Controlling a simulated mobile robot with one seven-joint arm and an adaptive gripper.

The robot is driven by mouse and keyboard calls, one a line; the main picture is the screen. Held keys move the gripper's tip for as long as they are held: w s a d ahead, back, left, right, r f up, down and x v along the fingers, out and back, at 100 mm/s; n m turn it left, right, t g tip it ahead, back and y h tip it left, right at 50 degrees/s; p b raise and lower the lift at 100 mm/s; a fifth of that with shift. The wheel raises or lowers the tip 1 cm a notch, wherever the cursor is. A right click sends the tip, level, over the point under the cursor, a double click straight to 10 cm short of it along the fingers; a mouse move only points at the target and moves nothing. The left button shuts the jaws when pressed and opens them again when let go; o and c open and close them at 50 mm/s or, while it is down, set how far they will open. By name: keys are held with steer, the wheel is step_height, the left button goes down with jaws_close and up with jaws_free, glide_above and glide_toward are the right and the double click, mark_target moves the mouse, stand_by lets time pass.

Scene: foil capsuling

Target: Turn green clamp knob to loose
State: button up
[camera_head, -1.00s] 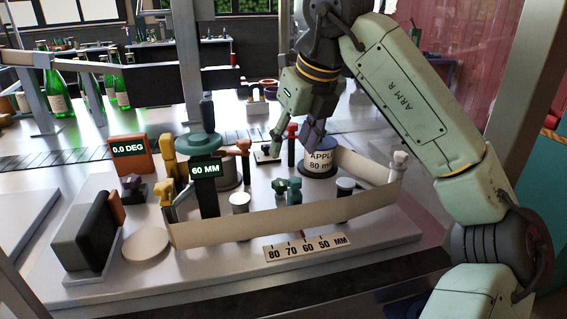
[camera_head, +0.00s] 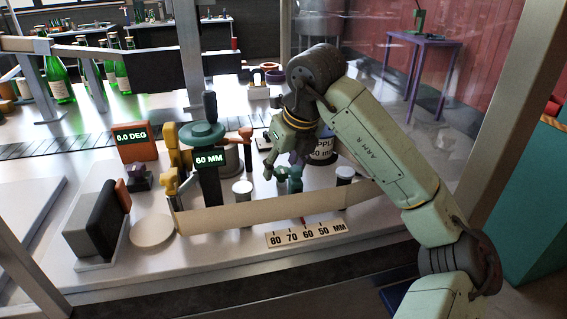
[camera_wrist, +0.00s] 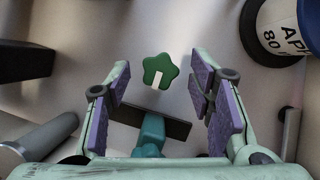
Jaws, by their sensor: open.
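The green clamp knob (camera_wrist: 160,70) is a star-shaped knob with a white mark, seen from above in the wrist view. Its white mark points toward the bottom of that picture. In the head view my gripper (camera_head: 297,155) hangs just above and behind the knob.
A white reel marked APPL (camera_wrist: 285,30) stands right of the gripper. A cream strip (camera_head: 270,212) curves across the front, with a scale plate (camera_head: 306,233) before it. A white-topped post (camera_head: 243,190) and a green-topped post with a 60 MM display (camera_head: 208,160) stand left.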

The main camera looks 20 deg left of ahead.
steer(key=shift+c, duration=0.5)
steer(key=c, duration=1.1)
steer(key=shift+o, duration=0.2)
steer(key=shift+n, duration=0.3)
steer(key=n+g+b, duration=0.1)
steer(key=n, duration=0.1)
steer(key=shift+w+d+n, duration=0.1)
steer(key=shift+w+n, duration=0.05)
steer(key=shift+n, duration=0.15)
steer(key=n+g, duration=0.1)
steer(key=n, duration=0.1)
steer(key=n+g+y, duration=0.1)
steer(key=n, duration=0.2)
steer(key=shift+w+r, duration=0.15)
steer(key=shift+w, duration=0.05)
steer(key=n+g+p, duration=0.1)
steer(key=n, duration=0.3)
steer(key=shift+w+n+g+h+p, duration=0.15)
steer(key=shift+n+g+h+p, duration=0.15)
steer(key=shift+n+g+p, duration=0.1)
steer(key=n, duration=0.2)
steer(key=n+g+h, duration=0.1)
steer(key=n, duration=0.1)
steer(key=shift+w+a+n+g, duration=0.1)
steer(key=shift+a+n+g, duration=0.1)
steer(key=shift+n+g, duration=0.15)
steer(key=shift+n, duration=0.25)
